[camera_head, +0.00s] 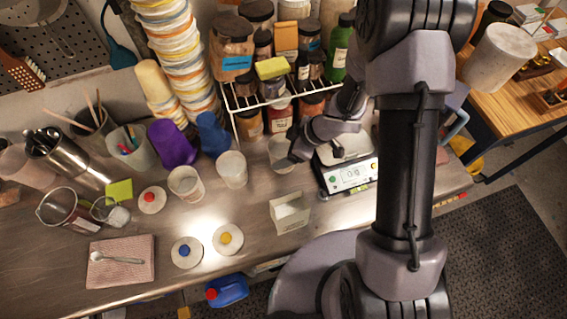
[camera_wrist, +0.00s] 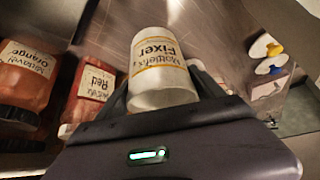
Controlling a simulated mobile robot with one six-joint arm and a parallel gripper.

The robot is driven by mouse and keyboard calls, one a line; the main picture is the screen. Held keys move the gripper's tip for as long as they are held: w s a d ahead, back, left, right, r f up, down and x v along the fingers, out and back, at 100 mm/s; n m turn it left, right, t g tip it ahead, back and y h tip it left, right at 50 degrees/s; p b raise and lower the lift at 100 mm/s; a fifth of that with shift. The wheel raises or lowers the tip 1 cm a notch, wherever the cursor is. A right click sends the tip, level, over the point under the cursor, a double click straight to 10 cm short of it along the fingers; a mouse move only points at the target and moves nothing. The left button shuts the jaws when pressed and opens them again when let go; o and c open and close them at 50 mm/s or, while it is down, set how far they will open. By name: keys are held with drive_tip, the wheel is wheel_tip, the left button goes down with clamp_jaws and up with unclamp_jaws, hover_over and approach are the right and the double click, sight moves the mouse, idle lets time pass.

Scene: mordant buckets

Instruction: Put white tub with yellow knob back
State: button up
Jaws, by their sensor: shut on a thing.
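My gripper (camera_head: 293,148) is shut on a white tub (camera_head: 281,157), just left of the scale. In the wrist view the tub (camera_wrist: 160,62) sits between the fingers and its label reads "Mottle Fixer", upside down. A white lid with a yellow knob (camera_head: 228,239) lies apart on the counter front; it also shows at the right of the wrist view (camera_wrist: 273,49). Two more white tubs stand to the left, one near (camera_head: 232,170) and one further left (camera_head: 186,184). Whether the held tub touches the counter is unclear.
Lids with a blue knob (camera_head: 187,252) and a red knob (camera_head: 152,200) lie on the counter. A scale (camera_head: 350,177) stands close right of my gripper. A wire rack of jars (camera_head: 238,108) stands behind. A small white box (camera_head: 289,214) stands in front.

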sight(284, 156)
wheel_tip(284, 156, down, 4)
drive_tip(key=shift+f+b, duration=0.1)
drive_tip(key=shift+b, duration=0.75)
drive_tip(key=shift+w, duration=0.1)
drive_tip(key=o, duration=1.8)
drive_tip(key=shift+c, duration=0.2)
